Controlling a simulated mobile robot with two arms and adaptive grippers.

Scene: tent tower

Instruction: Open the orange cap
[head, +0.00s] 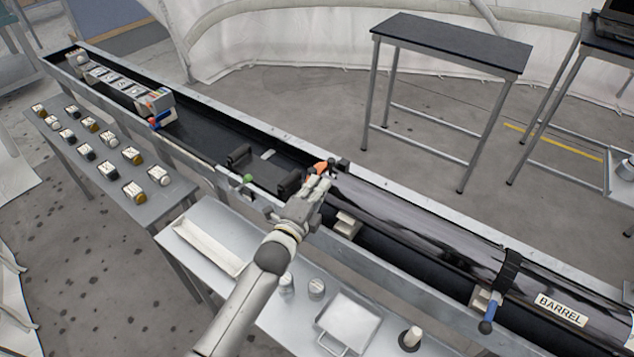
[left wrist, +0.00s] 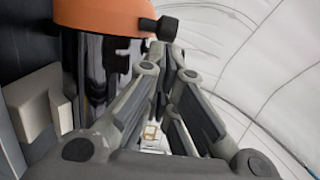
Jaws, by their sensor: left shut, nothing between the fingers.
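The orange cap (head: 321,167) is at the left end of the long dark glossy barrel (head: 430,226). My left gripper (head: 322,180) is right at the cap and hides part of it in the head view. In the left wrist view the orange cap (left wrist: 100,16) spans the top left above the shiny barrel (left wrist: 105,70). A black knob (left wrist: 167,28) sticks out at its right edge. My left gripper's fingers (left wrist: 166,55) are shut with nothing between them, just below the knob; I cannot tell whether they touch it. My right gripper is not in view.
The barrel lies in a long metal trough (head: 215,125) with a dark cradle (head: 265,175) left of the cap. A low bench (head: 215,215) with a white tray (head: 200,246) and a metal pan (head: 348,322) stands in front. Small labelled jars cover the left table (head: 60,160).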

